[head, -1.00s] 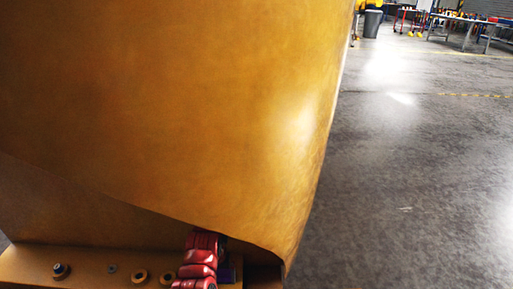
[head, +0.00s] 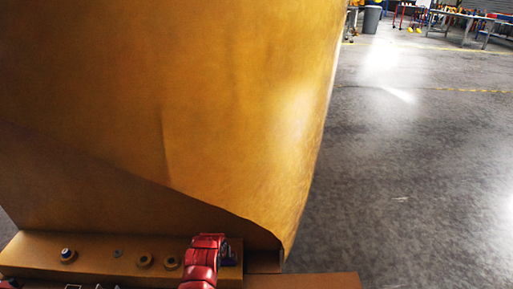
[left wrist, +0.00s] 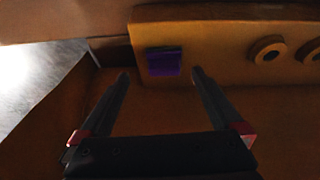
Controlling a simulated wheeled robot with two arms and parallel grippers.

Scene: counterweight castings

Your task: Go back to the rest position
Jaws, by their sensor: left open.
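My left gripper (head: 224,258) shows at the bottom of the head view as red arm segments in front of the ledge of a large yellow-brown casting (head: 230,100). In the left wrist view my left gripper (left wrist: 161,76) has its two dark fingers spread wide with nothing held between them. A small purple block (left wrist: 164,61) is on the casting's face beyond the fingertips, in line with the gap. I cannot tell how far the tips are from it. My right gripper is in neither view.
The casting fills the left and middle of the head view. Its ledge carries a row of round bosses (head: 144,261). Open grey floor (head: 410,180) lies to the right. A grey bin (head: 371,20) and a work table (head: 466,16) stand far off.

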